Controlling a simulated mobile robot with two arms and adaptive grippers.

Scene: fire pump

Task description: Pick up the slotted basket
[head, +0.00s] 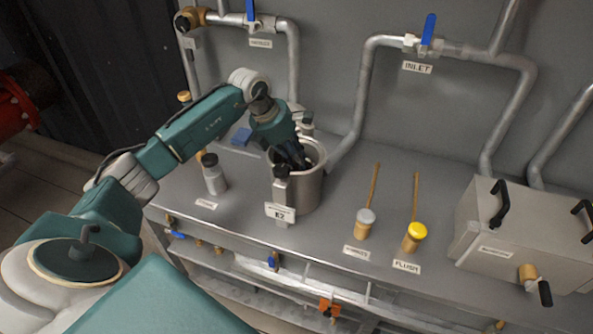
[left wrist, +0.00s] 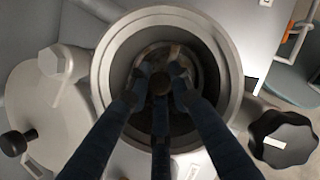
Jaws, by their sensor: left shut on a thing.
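The metal strainer housing (head: 308,185), with a plate marked K2, stands open on the bench in the head view. My left gripper (head: 297,163) reaches down into its mouth from above. In the left wrist view the housing's round rim (left wrist: 232,75) surrounds the dark fingers of my left gripper (left wrist: 160,78). The fingers are closed around a small round knob in the middle of the slotted basket (left wrist: 160,86), deep inside the housing. The basket's slots and lower part are hidden by the fingers and shadow. My right gripper is not in view.
A round grey lid (left wrist: 35,108) is swung to the left of the mouth, and a black knob (left wrist: 283,140) is at right. A grey bottle (head: 214,175) stands left.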

